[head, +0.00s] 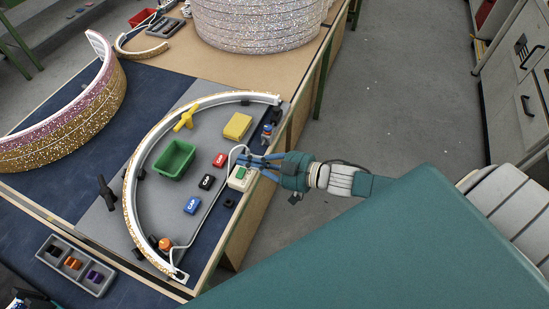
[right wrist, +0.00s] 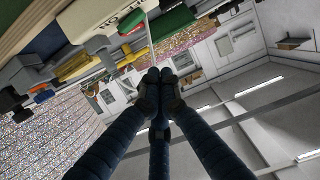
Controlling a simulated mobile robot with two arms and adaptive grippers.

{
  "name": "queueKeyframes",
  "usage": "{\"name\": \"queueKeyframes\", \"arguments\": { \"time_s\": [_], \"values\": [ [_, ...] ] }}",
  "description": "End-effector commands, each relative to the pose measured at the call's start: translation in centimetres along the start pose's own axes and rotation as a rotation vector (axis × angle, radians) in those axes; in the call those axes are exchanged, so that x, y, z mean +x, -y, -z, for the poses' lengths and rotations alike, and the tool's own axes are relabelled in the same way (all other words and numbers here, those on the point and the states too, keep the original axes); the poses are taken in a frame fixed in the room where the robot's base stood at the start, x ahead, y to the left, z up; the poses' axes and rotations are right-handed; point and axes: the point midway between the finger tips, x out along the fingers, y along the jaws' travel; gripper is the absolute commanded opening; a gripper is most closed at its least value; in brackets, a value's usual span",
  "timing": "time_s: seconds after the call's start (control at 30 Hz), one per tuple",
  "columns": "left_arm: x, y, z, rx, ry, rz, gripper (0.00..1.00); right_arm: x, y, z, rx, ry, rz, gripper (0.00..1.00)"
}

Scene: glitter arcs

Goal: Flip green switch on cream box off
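The cream box (head: 232,183) sits near the right edge of the workbench, with the green switch (head: 241,171) on its top. Whether the switch is on or off is too small to tell. My right gripper (head: 242,159) comes in from the right, with its blue fingers over or just beside the far end of the box. I cannot tell whether they touch it. In the right wrist view, my right gripper (right wrist: 165,76) has its dark fingertips together with nothing visible between them. A cream surface, likely the box (right wrist: 88,16), shows at the top.
A glittery arc (head: 130,190) curves round a green bin (head: 175,159), a yellow block (head: 237,126) and red, black and blue blocks. A white cable runs beside the box. A grey tray (head: 75,265) is front left. Floor lies right of the bench.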

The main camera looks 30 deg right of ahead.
Motion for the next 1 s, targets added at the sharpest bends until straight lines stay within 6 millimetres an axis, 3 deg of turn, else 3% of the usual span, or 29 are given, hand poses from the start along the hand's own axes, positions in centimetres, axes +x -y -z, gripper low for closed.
{"name": "queueKeyframes", "arguments": {
  "time_s": [0.03,0.2,0.5,1.0],
  "values": [
    [0.8,-0.1,-0.2,0.0,0.002,0.0,0.4,-1.4,0.2,-1.2,0.002,0.012,0.002,0.0],
    [1.3,0.0,-0.4,0.0,0.004,0.0,0.4,-4.6,0.3,-1.1,0.002,0.011,0.002,0.0],
    [1.4,0.1,0.1,0.0,-0.002,0.001,0.4,-8.5,0.4,-0.8,0.002,0.009,0.001,0.0],
    [1.4,0.0,0.0,0.0,-0.001,0.001,0.4,-9.3,0.4,-0.6,0.001,0.005,0.001,0.0]
  ]
}}
